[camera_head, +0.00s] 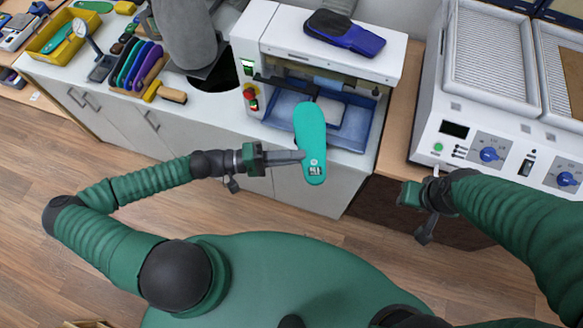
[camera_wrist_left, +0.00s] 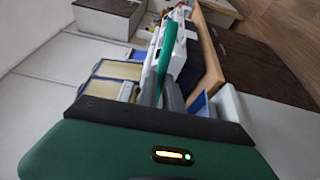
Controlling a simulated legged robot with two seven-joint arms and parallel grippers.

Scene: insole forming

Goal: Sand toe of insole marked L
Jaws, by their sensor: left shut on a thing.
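A teal insole (camera_head: 309,135) is held in my left gripper (camera_head: 298,157) in front of the white machine (camera_head: 365,57) with the blue opening. The gripper grips it near its lower end, where a small label shows, too small to read surely. Its other end points up toward the machine's opening; I cannot tell whether it touches anything there. In the left wrist view the insole (camera_wrist_left: 166,45) shows edge-on between the two grey fingers (camera_wrist_left: 163,95). My right gripper (camera_head: 412,196) is to the right, below the grey machine with dials; its fingers are not clear.
A blue and black insole (camera_head: 345,34) lies on the white machine. A red button (camera_head: 249,94) is on its left side. Several colored insoles stand in a rack (camera_head: 137,66) beside a brush (camera_head: 165,92). The grey machine with blue dials (camera_head: 490,153) stands at right.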

